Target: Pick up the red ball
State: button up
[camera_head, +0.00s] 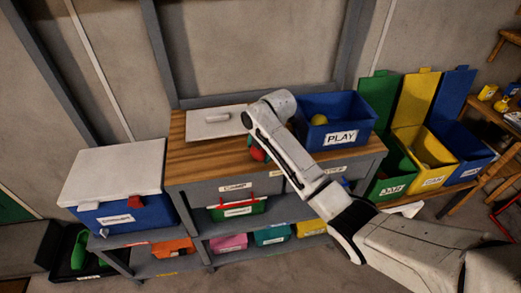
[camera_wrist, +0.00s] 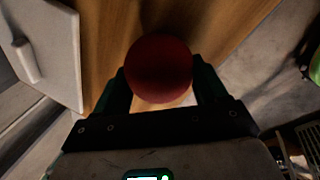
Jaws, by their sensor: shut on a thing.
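The red ball (camera_wrist: 158,68) sits between the two fingers of my gripper (camera_wrist: 160,88) in the wrist view, with a finger against each side. My gripper is shut on it. In the head view a small part of the red ball (camera_head: 258,155) shows beside my arm, over the front part of the wooden bench top (camera_head: 190,155). My wrist hides most of my gripper there. I cannot tell whether the ball touches the wood or is just above it.
A blue bin labelled PLAY (camera_head: 362,112) with a yellow ball stands right on the bench. A white lid (camera_head: 215,122) lies at the back left. A lidded blue box (camera_head: 125,215) stands left. Green, yellow and blue bins (camera_head: 420,178) stand to the right.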

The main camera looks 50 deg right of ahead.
jog(key=shift+r, duration=0.4)
notch_tip(320, 180, up, 2)
jog(key=shift+w+r+b, duration=0.1)
jog(key=shift+r+b, duration=0.15)
jog(key=shift+b, duration=0.4)
jog(key=s+a+r+p, duration=0.3)
jog(key=s+r+p, duration=0.4)
jog(key=s+r, duration=0.3)
jog(key=s, duration=0.3)
jog(key=shift+s+a, duration=0.15)
jog(key=shift+a, duration=0.15)
